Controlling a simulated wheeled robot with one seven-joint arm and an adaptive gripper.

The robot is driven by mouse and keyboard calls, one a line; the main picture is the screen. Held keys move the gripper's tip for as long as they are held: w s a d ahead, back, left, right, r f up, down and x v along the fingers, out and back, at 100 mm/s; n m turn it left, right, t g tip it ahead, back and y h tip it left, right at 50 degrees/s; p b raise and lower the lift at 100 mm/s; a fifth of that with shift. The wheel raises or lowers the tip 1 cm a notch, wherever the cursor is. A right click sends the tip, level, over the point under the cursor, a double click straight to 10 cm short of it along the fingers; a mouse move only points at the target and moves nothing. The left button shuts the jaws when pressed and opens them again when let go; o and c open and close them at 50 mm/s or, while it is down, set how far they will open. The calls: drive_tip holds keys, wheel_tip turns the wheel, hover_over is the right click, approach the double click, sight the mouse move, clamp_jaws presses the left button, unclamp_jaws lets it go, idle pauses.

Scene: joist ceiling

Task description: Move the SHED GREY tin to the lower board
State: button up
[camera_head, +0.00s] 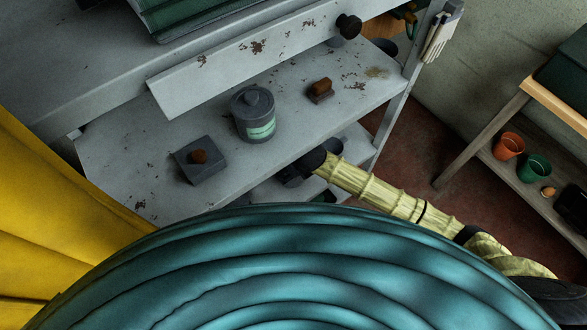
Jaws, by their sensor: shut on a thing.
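A grey tin (254,115) with a lid knob and a pale green label band stands upright on the grey middle board (215,130). Its lettering is too small to read. My gripper (291,178) shows only as a dark shape past the board's front right edge, at the end of my pale yellow arm. It is below and right of this tin, apart from it, over the lower board (268,191). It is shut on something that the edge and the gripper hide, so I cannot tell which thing. A small dark grey round thing (331,146) shows just behind my wrist.
A grey block with a brown knob (200,158) and a brown-topped block (320,90) are on the middle board. A green case (185,15) is above. Gloves (440,38) hang on the post. Pots (508,145) stand on a bench at right. A yellow sheet (50,220) is at left.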

drive_tip(key=o, duration=1.9)
drive_tip(key=shift+s+d+r+b, duration=0.1)
drive_tip(key=shift+r+b, duration=0.2)
drive_tip(key=shift+r, duration=0.05)
drive_tip(key=shift+s+d+r, duration=0.15)
drive_tip(key=shift+s+d, duration=0.1)
drive_tip(key=s+d, duration=0.2)
drive_tip(key=s, duration=0.1)
drive_tip(key=s+d+b, duration=0.1)
drive_tip(key=s+d, duration=0.1)
drive_tip(key=s, duration=0.1)
drive_tip(key=s+d+b, duration=0.1)
drive_tip(key=s+d, duration=0.1)
drive_tip(key=s, duration=0.1)
drive_tip(key=shift+s+d, duration=0.2)
drive_tip(key=shift+d, duration=0.15)
